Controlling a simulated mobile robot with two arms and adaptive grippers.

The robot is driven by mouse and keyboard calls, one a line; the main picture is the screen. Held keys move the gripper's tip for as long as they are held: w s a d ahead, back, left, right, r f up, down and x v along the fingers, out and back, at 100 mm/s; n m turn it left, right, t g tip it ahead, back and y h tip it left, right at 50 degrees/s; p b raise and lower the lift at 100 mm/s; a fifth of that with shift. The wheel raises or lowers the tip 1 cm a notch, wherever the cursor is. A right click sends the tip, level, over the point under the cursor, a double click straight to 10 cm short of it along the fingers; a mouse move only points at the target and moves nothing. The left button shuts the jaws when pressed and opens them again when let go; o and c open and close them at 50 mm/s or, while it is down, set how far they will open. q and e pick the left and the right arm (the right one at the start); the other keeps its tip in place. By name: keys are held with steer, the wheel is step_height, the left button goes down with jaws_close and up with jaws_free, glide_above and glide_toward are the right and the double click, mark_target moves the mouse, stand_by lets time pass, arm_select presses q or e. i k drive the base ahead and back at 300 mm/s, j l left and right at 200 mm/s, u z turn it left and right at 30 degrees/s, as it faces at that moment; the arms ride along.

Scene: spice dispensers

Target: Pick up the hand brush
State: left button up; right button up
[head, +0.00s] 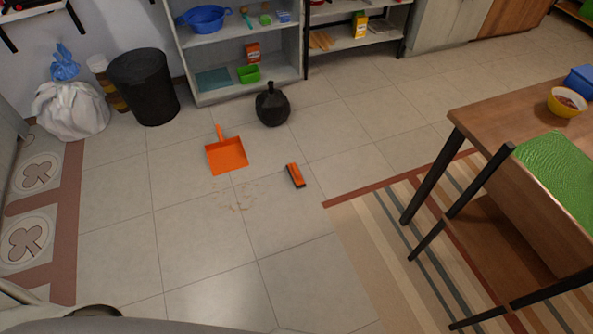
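The hand brush (295,175) lies on the tiled floor near the middle of the head view. It is small, with an orange top and a dark lower edge. An orange dustpan (227,155) lies to its left, its handle pointing away from me. Some brown crumbs (238,197) are scattered on the floor just below the dustpan. Neither of my grippers shows in the head view.
A black round vase-like object (272,105) stands behind the brush. A black bin (144,88) and white bag (71,108) stand at back left, beside a shelf (236,92). A table (486,112), chair (478,222) and striped rug (365,240) are at right. Floor around the brush is clear.

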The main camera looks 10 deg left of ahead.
mark_target(298, 182)
steer(key=i+j+z, duration=0.2)
steer(key=i+j, duration=0.25)
steer(key=i, duration=0.2)
steer(key=i+j+z, duration=0.25)
steer(key=i+j, duration=0.25)
steer(key=i, duration=0.1)
